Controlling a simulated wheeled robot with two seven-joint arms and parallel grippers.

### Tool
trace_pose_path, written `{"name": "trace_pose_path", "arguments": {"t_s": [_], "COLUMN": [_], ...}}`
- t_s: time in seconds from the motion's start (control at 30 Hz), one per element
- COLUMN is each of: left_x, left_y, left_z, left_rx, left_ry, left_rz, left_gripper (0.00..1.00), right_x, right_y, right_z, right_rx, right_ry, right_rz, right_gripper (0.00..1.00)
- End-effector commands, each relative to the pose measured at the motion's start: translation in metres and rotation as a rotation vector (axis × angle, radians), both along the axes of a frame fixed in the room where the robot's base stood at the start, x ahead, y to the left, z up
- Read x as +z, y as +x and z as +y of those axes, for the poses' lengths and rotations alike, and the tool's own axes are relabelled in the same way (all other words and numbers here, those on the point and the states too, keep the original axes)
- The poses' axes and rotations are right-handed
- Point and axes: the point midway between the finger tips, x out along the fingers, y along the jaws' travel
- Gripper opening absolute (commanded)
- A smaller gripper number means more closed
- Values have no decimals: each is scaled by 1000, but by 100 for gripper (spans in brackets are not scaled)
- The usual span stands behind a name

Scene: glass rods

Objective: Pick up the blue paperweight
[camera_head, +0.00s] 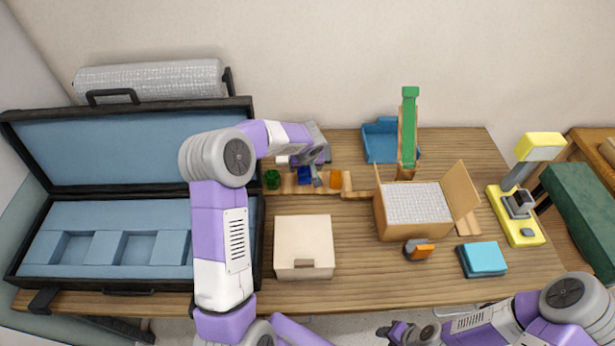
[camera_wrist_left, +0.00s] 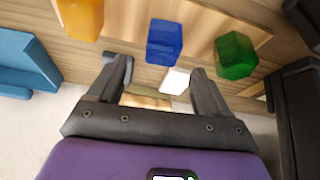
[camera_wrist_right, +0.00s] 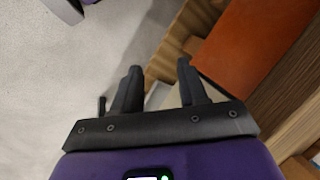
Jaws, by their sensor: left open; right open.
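The blue paperweight (camera_head: 305,176) sits on a wooden board on the table, between a green paperweight (camera_head: 272,179) and an orange paperweight (camera_head: 336,179). In the left wrist view the blue paperweight (camera_wrist_left: 164,42) is ahead of my left fingertips, near the middle of the gap and apart from them. My left gripper (camera_wrist_left: 158,70) is open and empty; in the head view it (camera_head: 312,176) is above the board, beside the blue paperweight. My right gripper (camera_wrist_right: 158,78) is open and empty, low at the table's front right.
An open black case (camera_head: 130,290) with blue foam stands at the left. A cream box (camera_head: 304,240) is in front of the board. An open cardboard box (camera_head: 395,225), a blue tray (camera_head: 378,145), a green upright piece (camera_head: 408,125) and a yellow device (camera_head: 515,225) stand to the right.

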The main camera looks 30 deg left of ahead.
Motion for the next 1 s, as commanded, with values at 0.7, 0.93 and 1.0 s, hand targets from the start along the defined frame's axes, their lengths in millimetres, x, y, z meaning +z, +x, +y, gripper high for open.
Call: {"name": "trace_pose_path", "arguments": {"t_s": [0.7,0.93,1.0], "left_x": [-67,-67,-67], "left_y": [16,16,16], "left_z": [14,14,14], "left_rx": [0,0,0], "left_ry": [1,0,0], "left_rz": [-1,0,0], "left_gripper": [79,60,50], "right_x": [2,2,2], "right_y": [0,0,0], "right_z": [0,0,0], "right_rx": [0,0,0], "right_ry": [0,0,0], "right_rz": [0,0,0], "right_gripper": [43,43,43]}}
